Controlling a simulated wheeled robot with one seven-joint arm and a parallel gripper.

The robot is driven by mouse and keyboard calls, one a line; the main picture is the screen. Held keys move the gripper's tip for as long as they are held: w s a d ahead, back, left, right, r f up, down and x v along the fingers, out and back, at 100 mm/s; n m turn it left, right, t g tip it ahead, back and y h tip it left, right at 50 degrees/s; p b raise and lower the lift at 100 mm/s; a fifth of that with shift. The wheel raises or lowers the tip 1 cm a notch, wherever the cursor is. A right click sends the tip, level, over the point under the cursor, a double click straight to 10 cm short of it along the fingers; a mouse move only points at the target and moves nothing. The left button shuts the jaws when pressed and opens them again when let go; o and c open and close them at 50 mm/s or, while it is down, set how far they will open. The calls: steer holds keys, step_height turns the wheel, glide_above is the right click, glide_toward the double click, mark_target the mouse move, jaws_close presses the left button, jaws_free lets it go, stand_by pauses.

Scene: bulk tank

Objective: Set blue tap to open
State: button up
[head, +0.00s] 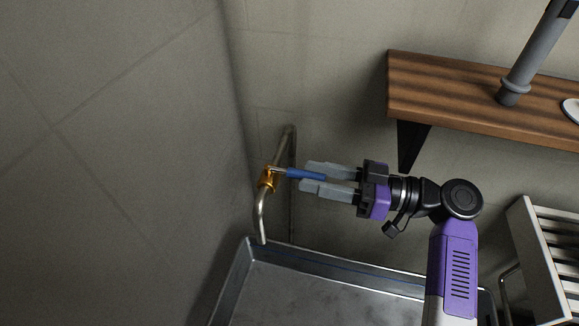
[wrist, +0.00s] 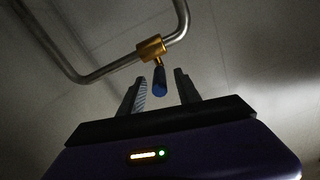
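The blue tap is a brass valve body (head: 267,179) on a bent metal pipe, with a blue lever handle (head: 305,174) pointing right toward my gripper in the head view. In the wrist view the brass body (wrist: 151,48) sits on the pipe and the blue handle (wrist: 160,80) points toward me. My gripper (head: 308,177) is open, its two grey fingers on either side of the handle. The wrist view also shows the fingers (wrist: 160,88) apart, with gaps beside the handle. Whether a finger touches it I cannot tell.
A metal tank (head: 350,268) lies below the tap. A wooden shelf (head: 450,94) with a grey upright pipe (head: 535,55) is at the upper right. A slatted rack (head: 545,250) stands at the lower right. A wall (head: 120,150) is close on the left.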

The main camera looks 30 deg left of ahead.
mark_target(294, 169)
steer(key=shift+p+x, duration=0.5)
steer(key=shift+x, duration=1.85)
jaws_close()
